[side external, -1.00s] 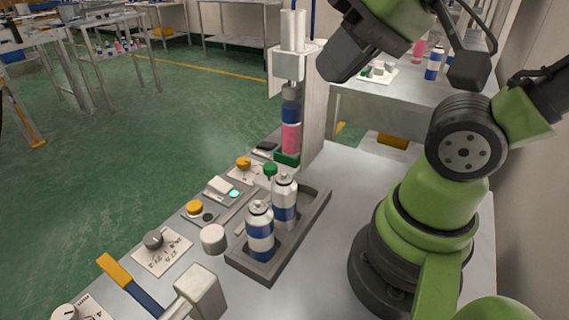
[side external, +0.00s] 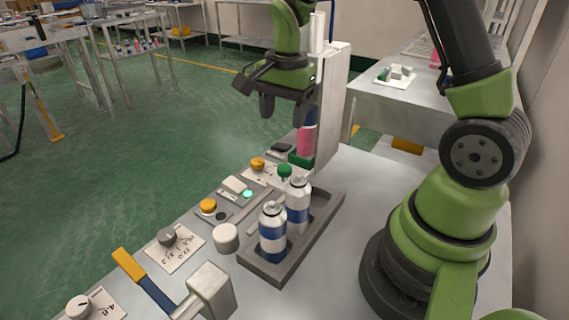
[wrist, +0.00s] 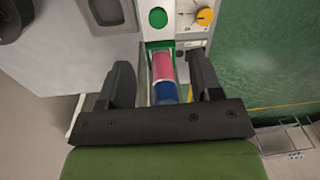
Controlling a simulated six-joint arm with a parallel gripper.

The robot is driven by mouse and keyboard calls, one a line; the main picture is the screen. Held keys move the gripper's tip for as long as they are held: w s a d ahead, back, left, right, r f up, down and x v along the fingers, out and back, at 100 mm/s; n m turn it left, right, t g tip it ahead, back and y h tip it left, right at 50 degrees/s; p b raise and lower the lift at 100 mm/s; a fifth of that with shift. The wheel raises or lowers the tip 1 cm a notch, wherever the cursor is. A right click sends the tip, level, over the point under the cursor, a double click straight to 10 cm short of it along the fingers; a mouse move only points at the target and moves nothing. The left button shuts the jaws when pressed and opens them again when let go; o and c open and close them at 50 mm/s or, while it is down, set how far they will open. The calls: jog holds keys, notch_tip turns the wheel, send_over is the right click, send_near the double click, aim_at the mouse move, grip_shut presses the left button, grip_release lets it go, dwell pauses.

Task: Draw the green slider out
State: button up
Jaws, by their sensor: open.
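The green slider (side external: 299,160) is a low green block at the foot of the press column. A pink and blue can (side external: 306,140) stands on it, with its upper part partly hidden by my gripper in the side view. In the wrist view, a strip of the green slider (wrist: 159,45) shows just beyond the pink end of the can (wrist: 163,66). My gripper (side external: 283,112) is open and empty, pointing down, above the slider and in front of the column. In the wrist view its fingers (wrist: 160,66) appear on either side of the can, without visible contact.
The white press column (side external: 333,105) stands right beside the slider. A grey tray (side external: 320,232) with two white and blue cans (side external: 273,230) is nearer the camera. A green knob (side external: 285,170), dials and a yellow-handled lever (side external: 128,264) line the bench's left edge.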

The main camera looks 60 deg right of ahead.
aim_at(284, 167)
jog(key=shift+m+g, duration=0.4)
jog(key=shift+m, duration=0.3)
jog(key=f, duration=0.8)
jog(key=d+f, duration=0.1)
jog(key=f, duration=0.4)
jog(key=shift+w+d+f, duration=0.1)
jog(key=shift+w, duration=0.2)
